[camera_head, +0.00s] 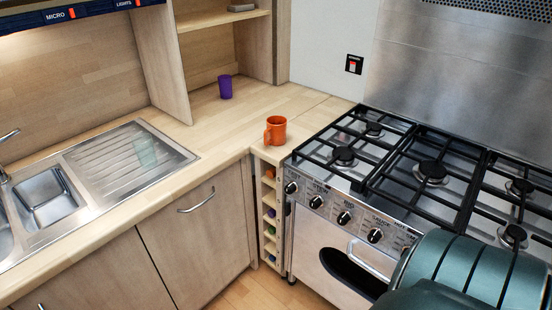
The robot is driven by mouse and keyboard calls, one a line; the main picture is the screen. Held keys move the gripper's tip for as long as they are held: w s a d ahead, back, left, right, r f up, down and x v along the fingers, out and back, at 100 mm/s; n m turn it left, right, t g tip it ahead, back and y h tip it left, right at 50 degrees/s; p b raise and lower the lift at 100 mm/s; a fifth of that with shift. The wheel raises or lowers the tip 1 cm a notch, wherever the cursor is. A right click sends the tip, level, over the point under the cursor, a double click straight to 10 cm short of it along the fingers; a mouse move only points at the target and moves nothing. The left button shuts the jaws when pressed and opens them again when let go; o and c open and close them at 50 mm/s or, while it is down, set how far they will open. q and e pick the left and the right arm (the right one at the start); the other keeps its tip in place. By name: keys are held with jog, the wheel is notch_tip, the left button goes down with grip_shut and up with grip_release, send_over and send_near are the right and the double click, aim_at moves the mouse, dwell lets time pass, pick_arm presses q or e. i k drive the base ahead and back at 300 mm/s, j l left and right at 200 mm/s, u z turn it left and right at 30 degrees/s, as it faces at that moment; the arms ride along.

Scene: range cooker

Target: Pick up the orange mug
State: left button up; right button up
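The orange mug (277,130) stands upright on the wooden worktop (242,124), at the corner just left of the range cooker. Its handle faces the left front. Nothing covers it, and no gripper is near it. A dark teal part of my arm shows at the bottom right, in front of the cooker. Neither of my grippers is in view.
The range cooker (432,170), with black pan grates, stands close right of the mug. A purple cup (225,87) stands farther back by the open shelf. A steel sink (47,195) and drainer lie left. The worktop around the mug is clear.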

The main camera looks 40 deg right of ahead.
aim_at(276, 130)
jog(key=i+j+z, duration=0.1)
jog(key=z, duration=0.35)
jog(key=i+j+z, duration=0.1)
jog(key=z, duration=0.3)
jog(key=i+j+z, duration=0.1)
jog(key=j+z, duration=0.15)
jog(key=z, duration=0.2)
jog(key=i+j+z, duration=0.15)
jog(key=j, duration=0.45)
jog(key=j+z, duration=0.15)
jog(key=j, duration=0.45)
jog(key=i+j+z, duration=0.1)
jog(key=j, duration=0.55)
